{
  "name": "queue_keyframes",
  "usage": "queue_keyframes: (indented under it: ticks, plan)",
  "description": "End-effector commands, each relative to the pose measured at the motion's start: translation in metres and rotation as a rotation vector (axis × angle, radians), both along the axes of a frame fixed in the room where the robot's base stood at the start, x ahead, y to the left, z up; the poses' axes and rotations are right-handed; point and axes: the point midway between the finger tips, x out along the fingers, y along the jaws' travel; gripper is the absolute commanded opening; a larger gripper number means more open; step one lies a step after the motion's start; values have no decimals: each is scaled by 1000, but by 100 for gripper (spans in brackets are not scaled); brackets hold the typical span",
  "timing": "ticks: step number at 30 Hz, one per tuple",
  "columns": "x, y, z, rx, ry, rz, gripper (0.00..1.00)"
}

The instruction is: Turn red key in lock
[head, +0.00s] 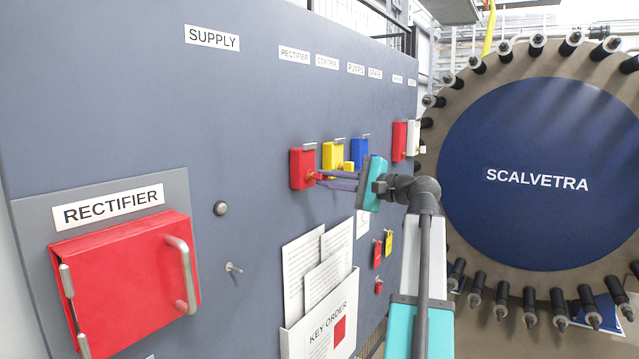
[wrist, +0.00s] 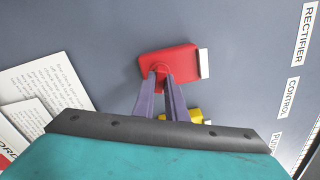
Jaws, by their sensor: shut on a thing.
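A red lock block (head: 303,169) is mounted on the grey panel, leftmost in a row of coloured lock blocks. It also shows in the wrist view (wrist: 172,65) with a pale label at its edge. My gripper (head: 319,179) reaches it from the right, and its purple fingers (wrist: 163,80) are shut at the front of the red block. They close on a small red key (wrist: 160,70), mostly hidden between the fingertips. Whether the key is turned I cannot tell.
Yellow (head: 333,156) and blue (head: 360,152) lock blocks sit just right of the red one. A document holder (head: 322,318) with papers hangs below. A red rectifier box (head: 120,275) with handles juts out at lower left. The large round stack end (head: 540,220) stands at right.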

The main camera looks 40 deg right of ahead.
Motion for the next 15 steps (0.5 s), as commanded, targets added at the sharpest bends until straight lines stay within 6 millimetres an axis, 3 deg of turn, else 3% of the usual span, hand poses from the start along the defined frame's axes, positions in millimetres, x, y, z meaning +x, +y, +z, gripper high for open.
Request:
queue_keyframes:
  ticks: [15]
  plan:
    - [1,-1,1,-51,-18,-1,0]
